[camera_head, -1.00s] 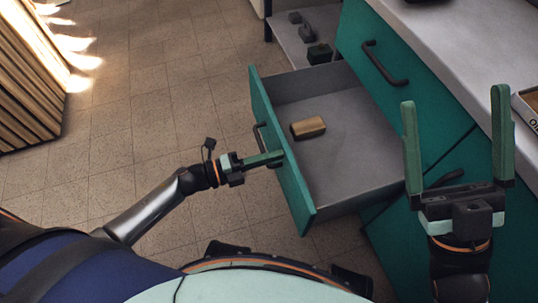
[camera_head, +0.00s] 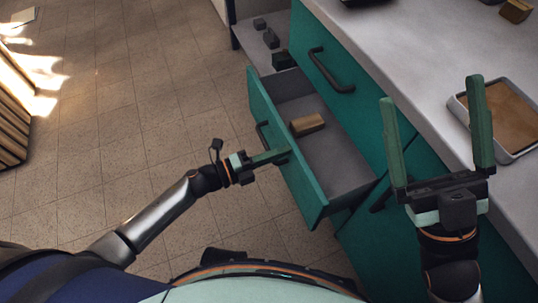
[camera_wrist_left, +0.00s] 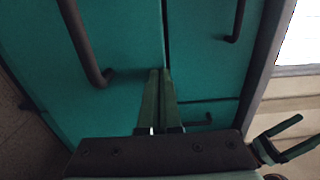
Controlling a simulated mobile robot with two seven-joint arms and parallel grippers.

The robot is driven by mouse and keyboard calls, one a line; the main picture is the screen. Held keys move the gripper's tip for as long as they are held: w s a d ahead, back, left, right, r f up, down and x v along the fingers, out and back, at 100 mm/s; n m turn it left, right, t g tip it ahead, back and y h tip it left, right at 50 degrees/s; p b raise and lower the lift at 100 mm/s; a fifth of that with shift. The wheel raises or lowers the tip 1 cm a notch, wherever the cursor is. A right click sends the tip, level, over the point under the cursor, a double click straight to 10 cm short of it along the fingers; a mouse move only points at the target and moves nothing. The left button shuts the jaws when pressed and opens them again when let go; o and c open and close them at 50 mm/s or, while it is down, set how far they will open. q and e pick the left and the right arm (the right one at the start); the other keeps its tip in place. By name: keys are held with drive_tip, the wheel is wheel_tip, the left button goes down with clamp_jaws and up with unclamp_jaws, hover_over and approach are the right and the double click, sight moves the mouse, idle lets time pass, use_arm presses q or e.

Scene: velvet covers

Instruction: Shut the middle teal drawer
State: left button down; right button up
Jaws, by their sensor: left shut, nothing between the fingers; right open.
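The middle teal drawer (camera_head: 300,168) stands partly open, its grey inside showing. A tan wooden block (camera_head: 306,124) lies in it. The drawer's dark handle (camera_head: 262,135) is on its front face. My left gripper (camera_head: 284,153) is shut and empty, its fingertips at the drawer front just beside the handle. In the left wrist view the shut fingers (camera_wrist_left: 160,76) point at the teal front, with a dark handle (camera_wrist_left: 85,45) to their left; contact is hard to tell. My right gripper (camera_head: 430,95) is open and empty, raised in front of the cabinet, right of the drawer.
An upper teal drawer with a dark handle (camera_head: 331,72) is shut. The grey countertop (camera_head: 418,50) holds a tray (camera_head: 503,112) at the right. A low shelf (camera_head: 262,38) with small dark objects stands behind.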

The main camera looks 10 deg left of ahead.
use_arm(q)
drive_tip(key=b+x, duration=0.3)
drive_tip(key=x, duration=1.1)
drive_tip(key=shift+w+d, duration=0.25)
drive_tip(key=shift+d, duration=0.05)
use_arm(e)
drive_tip(key=f, duration=0.3)
drive_tip(key=shift+w+f, duration=0.2)
drive_tip(key=shift+f, duration=0.2)
use_arm(q)
drive_tip(key=shift+r, duration=0.25)
